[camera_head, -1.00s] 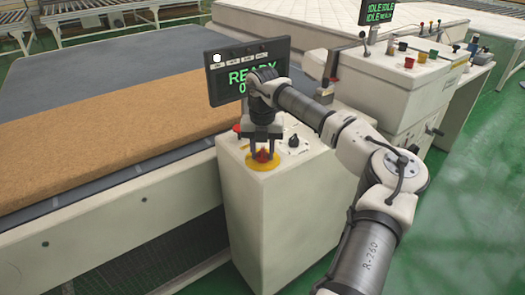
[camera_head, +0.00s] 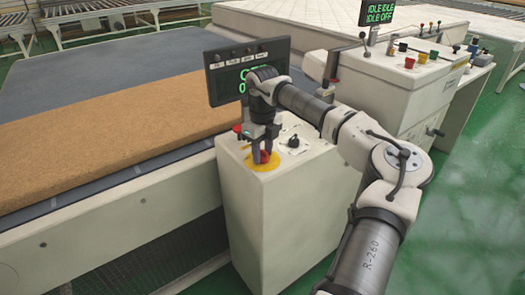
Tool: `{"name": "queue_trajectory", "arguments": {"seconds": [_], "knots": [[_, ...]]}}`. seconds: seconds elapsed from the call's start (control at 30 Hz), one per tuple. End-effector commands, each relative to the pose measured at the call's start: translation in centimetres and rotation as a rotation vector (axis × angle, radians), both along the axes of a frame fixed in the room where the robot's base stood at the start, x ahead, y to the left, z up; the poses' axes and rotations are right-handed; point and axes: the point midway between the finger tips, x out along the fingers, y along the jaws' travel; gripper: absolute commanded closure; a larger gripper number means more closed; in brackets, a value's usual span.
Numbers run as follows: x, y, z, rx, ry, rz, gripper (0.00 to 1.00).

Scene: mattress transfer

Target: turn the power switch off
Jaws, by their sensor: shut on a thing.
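The power switch, a red knob (camera_head: 264,157) on a round yellow plate (camera_head: 262,166), sits on top of the white control pedestal (camera_head: 285,200). My gripper (camera_head: 262,156) points down from above with its fingers closed around the red knob, which they partly hide. The display (camera_head: 248,70) behind it shows green text, partly covered by my arm, that seems to read OFF.
A black knob (camera_head: 293,141) and a red button (camera_head: 237,129) sit close to my gripper on the pedestal top. A brown mattress slab (camera_head: 100,135) lies on the conveyor at left. Another console (camera_head: 400,80) stands at right. Green floor is open at right.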

Motion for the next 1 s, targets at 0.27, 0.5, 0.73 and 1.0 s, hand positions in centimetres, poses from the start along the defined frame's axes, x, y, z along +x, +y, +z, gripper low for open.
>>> {"name": "queue_trajectory", "arguments": {"seconds": [0.27, 0.5, 0.73, 1.0], "knots": [[0.06, 0.04, 0.15, 0.002, -0.003, 0.256, 0.88], [0.06, 0.05, 0.16, 0.002, -0.004, 0.437, 0.88], [0.08, 0.07, 0.16, 0.002, -0.004, 0.55, 0.88], [0.08, 0.07, 0.15, 0.001, -0.005, 0.606, 0.88]]}}
